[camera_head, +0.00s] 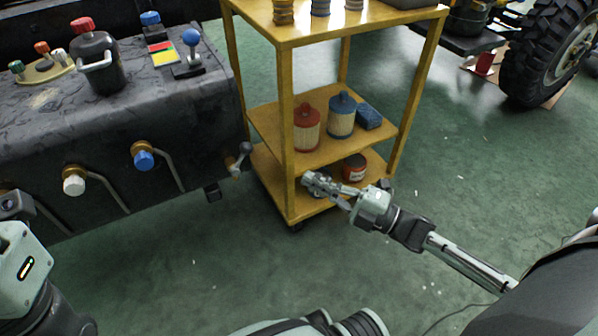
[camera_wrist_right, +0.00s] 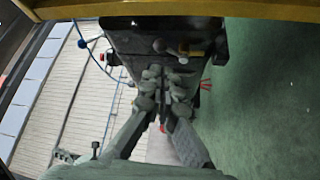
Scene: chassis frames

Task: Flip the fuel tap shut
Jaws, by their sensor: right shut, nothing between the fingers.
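Several taps with bent pipes line the front face of the dark chassis block (camera_head: 200,125) in the head view. One has a white knob (camera_head: 74,185), one a blue knob (camera_head: 143,160). A small lever with a dark ball end (camera_head: 244,149) sits at the block's right corner. I cannot tell which is the fuel tap. My right gripper (camera_head: 312,181) is shut and empty, in front of the trolley's lower shelf, right of and apart from the corner lever. In the right wrist view its fingers (camera_wrist_right: 163,78) are together, with the dark block beyond. My left gripper is out of view.
A yellow trolley (camera_head: 290,150) stands close right of the block, holding red and blue canisters (camera_head: 341,116). A red tin (camera_head: 354,168) is on its bottom shelf. A large tyre (camera_head: 545,55) is at the upper right. Green floor (camera_head: 210,270) in front is clear.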

